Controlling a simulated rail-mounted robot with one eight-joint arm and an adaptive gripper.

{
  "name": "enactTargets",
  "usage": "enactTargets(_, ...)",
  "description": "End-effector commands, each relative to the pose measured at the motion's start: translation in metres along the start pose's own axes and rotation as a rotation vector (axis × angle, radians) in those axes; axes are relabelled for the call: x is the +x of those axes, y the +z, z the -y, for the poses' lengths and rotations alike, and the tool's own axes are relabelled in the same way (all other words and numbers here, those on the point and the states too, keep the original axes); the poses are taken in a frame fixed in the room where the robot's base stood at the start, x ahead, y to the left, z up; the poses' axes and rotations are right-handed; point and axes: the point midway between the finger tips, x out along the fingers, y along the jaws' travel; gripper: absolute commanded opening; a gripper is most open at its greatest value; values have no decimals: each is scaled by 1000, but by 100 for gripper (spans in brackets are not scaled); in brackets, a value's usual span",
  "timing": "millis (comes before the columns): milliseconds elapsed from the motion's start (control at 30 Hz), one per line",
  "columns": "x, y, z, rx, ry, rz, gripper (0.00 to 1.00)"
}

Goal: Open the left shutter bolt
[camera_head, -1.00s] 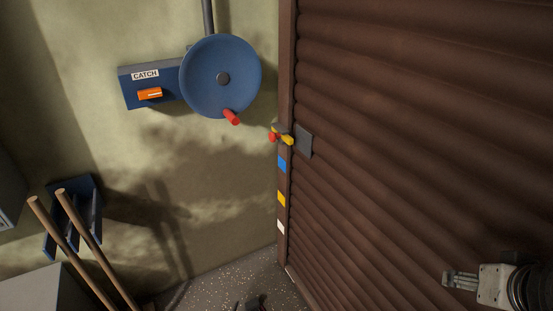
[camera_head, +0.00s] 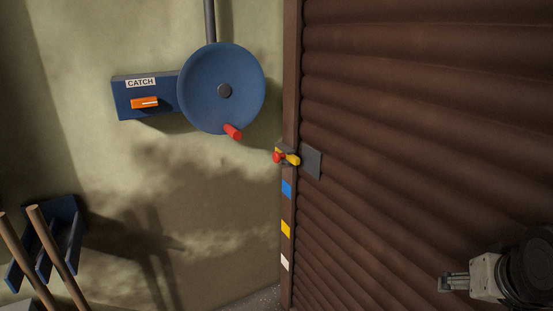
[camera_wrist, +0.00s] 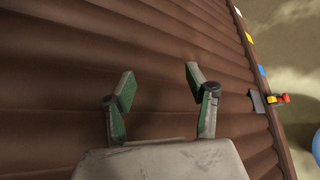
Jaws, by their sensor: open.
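The left shutter bolt (camera_head: 291,159) sits at the left edge of the brown ribbed shutter (camera_head: 420,120). It has a yellow bar and a red knob, beside a grey plate (camera_head: 312,162) on the shutter. In the wrist view the bolt (camera_wrist: 279,99) is at the far right. My gripper (camera_head: 447,283) is at the lower right of the head view, in front of the shutter and well to the right of and below the bolt. In the wrist view my gripper (camera_wrist: 158,82) has its two fingers spread, with nothing between them.
A blue handwheel (camera_head: 221,88) with a red handle and a blue CATCH box (camera_head: 144,98) with an orange lever are on the wall left of the bolt. Coloured marks (camera_head: 286,228) run down the frame. Wooden handles (camera_head: 57,258) stand in a rack at lower left.

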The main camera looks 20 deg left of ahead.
Motion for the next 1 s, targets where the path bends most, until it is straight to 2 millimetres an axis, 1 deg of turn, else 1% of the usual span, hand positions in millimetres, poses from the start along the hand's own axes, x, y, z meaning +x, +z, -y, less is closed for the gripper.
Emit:
enactTargets(33, -2, -17, 8, -7, -3, 0, 51)
enactTargets(167, -2, -62, 32, -15, -1, -4, 51)
enactTargets(200, -2, -77, 41, -17, -2, -5, 51)
enactTargets(233, 0, -88, 48, -17, -1, -6, 51)
enactTargets(300, 4, -110, 64, 4, -1, -1, 51)
enactTargets(400, 13, -133, 85, 48, -1, 14, 51)
enactTargets(567, 29, -166, 120, 113, 2, 33, 51)
enactTargets(767, 54, -201, 171, 193, 10, 53, 51)
enactTargets(867, 69, -216, 202, 239, 15, 63, 51)
enactTargets(900, 76, -222, 216, 256, 18, 66, 51)
enactTargets(967, 87, -230, 237, 286, 23, 71, 51)
enactTargets(1000, 95, -234, 252, 306, 26, 75, 51)
